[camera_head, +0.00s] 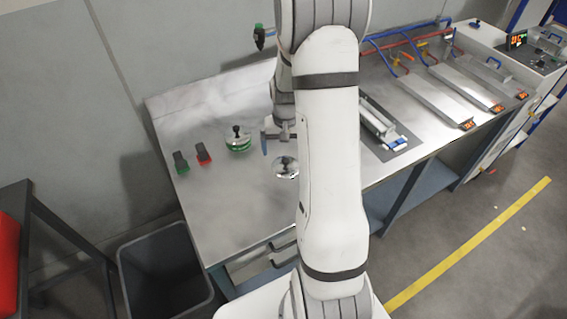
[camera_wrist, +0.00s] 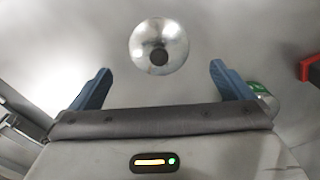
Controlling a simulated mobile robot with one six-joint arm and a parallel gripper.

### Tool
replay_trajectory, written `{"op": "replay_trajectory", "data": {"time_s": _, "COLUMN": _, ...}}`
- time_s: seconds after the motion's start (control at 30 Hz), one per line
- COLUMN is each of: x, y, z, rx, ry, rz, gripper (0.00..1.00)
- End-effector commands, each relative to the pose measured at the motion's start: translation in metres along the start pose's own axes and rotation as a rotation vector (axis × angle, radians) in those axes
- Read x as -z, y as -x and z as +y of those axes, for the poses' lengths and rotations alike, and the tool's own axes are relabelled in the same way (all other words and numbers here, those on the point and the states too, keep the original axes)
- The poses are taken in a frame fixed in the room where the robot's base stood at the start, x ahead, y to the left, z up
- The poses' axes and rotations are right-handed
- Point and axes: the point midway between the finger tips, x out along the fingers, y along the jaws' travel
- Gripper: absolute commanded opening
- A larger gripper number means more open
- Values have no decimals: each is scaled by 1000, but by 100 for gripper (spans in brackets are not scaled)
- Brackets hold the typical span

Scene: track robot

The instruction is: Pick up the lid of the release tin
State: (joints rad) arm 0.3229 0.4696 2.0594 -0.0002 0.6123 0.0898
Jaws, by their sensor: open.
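A shiny round metal piece with a dark knob (camera_wrist: 159,46) lies ahead of my gripper (camera_wrist: 158,85) in the wrist view, centred between the fingers but beyond their tips. It looks like the lid; whether a tin is under it cannot be told. In the head view the shiny round piece (camera_head: 285,169) is on the bench, partly beside my arm. My gripper (camera_head: 277,134) is above the bench near it, open and empty, with blue fingers. A green round container with a black knob (camera_head: 238,140) stands to the left; its edge shows at right in the wrist view (camera_wrist: 262,93).
A red block (camera_head: 203,153) and a dark green block (camera_head: 180,161) stand on the bench (camera_head: 215,205) at left. A metal fixture (camera_head: 378,122) lies right of my arm, with long trays (camera_head: 432,97) beyond. A grey bin (camera_head: 160,280) stands below the bench's left end.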

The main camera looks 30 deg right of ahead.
Motion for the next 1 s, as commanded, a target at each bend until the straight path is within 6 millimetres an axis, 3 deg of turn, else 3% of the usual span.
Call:
{"op": "replay_trajectory", "data": {"time_s": 0.5, "x": -1, "y": -58, "z": 2, "rx": 0, "ry": 0, "rz": -3, "gripper": 100}}
{"op": "replay_trajectory", "data": {"time_s": 0.83, "x": 0, "y": -64, "z": 2, "rx": 0, "ry": 0, "rz": 0, "gripper": 100}}
{"op": "replay_trajectory", "data": {"time_s": 1.0, "x": 0, "y": -64, "z": 2, "rx": 0, "ry": -1, "rz": 0, "gripper": 86}}
